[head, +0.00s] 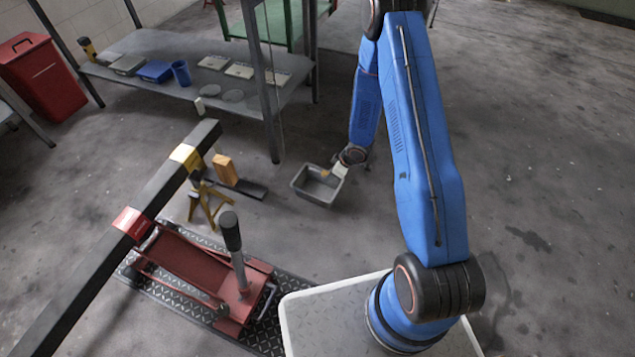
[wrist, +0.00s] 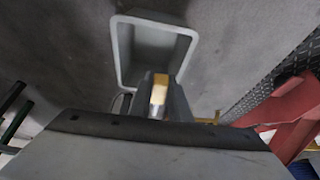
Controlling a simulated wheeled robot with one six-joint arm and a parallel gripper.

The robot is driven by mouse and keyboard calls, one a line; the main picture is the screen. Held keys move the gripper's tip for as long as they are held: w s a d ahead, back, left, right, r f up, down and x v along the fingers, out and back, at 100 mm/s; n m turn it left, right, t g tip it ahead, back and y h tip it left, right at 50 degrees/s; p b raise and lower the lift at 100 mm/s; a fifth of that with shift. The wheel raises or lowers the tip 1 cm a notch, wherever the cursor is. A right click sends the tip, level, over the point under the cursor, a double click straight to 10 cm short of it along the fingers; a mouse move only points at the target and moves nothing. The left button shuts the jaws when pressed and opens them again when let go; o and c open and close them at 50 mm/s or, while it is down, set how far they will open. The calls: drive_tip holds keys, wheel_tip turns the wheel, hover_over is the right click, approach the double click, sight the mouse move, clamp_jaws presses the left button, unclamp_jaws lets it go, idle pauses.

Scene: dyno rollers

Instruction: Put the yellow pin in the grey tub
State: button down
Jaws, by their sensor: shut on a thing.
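The grey tub (head: 318,187) stands on the concrete floor, right of the low bench. It also shows in the wrist view (wrist: 122,50), with its open inside in sight. My gripper (head: 330,172) is at the tub's right back rim, at or over the opening; its exact height is hard to tell. In the wrist view my gripper (wrist: 159,95) is shut on the yellow pin (wrist: 158,97), of which a yellow part and a paler part show between the fingers. The fingers overlap the tub's near rim in that view.
A red floor jack (head: 205,270) lies on a tread plate at front left. A yellow stand (head: 205,200) and an orange block (head: 225,168) are left of the tub. A dark beam (head: 110,245) crosses the left. The floor right of the tub is clear.

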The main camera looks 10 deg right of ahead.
drive_tip(key=shift+s+a+f+n, duration=0.1)
drive_tip(key=shift+s+f+n, duration=0.2)
drive_tip(key=shift+f, duration=0.3)
drive_tip(key=shift+w+f, duration=0.15)
drive_tip(key=shift+f, duration=4.55)
drive_tip(key=shift+f, duration=0.6)
drive_tip(key=c, duration=1.7)
unclamp_jaws()
drive_tip(key=shift+o, duration=0.2)
